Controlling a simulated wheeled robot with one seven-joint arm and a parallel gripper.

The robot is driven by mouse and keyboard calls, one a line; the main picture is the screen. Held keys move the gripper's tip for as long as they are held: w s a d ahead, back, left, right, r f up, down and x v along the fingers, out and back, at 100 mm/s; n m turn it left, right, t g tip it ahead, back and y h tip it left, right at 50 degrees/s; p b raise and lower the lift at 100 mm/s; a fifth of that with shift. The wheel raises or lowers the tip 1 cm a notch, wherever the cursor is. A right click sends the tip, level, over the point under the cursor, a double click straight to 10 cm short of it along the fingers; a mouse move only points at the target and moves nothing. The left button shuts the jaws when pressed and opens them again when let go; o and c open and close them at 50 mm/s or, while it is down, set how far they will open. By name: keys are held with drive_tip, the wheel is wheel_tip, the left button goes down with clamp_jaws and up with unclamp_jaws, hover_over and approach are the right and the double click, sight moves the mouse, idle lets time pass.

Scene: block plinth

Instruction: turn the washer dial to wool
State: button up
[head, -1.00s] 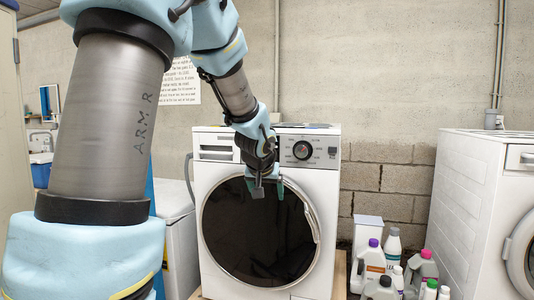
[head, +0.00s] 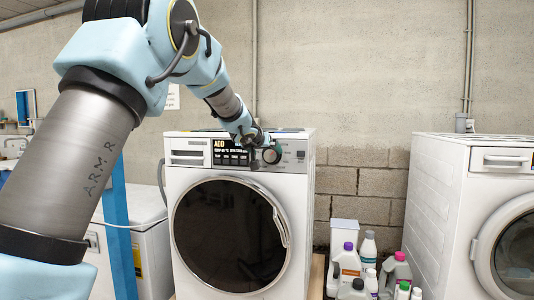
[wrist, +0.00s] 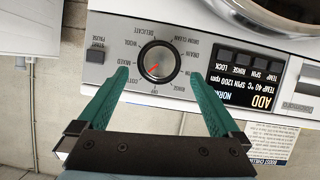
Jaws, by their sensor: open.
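The white washer (head: 300,215) stands ahead, with its round dial (head: 271,156) on the top panel. In the head view my gripper (head: 262,152) is at the panel and partly covers the dial's left side.
A lit display (wrist: 262,92) and a row of buttons (wrist: 248,62) sit beside the dial. The washer's round dark door (head: 230,233) is shut below. Several bottles (head: 368,265) stand to the right, before a second white machine (head: 433,210).

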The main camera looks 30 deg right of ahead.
sight(270, 154)
drive_tip(key=shift+p+x, duration=0.5)
drive_tip(key=shift+x, duration=1.75)
drive_tip(key=c, duration=1.3)
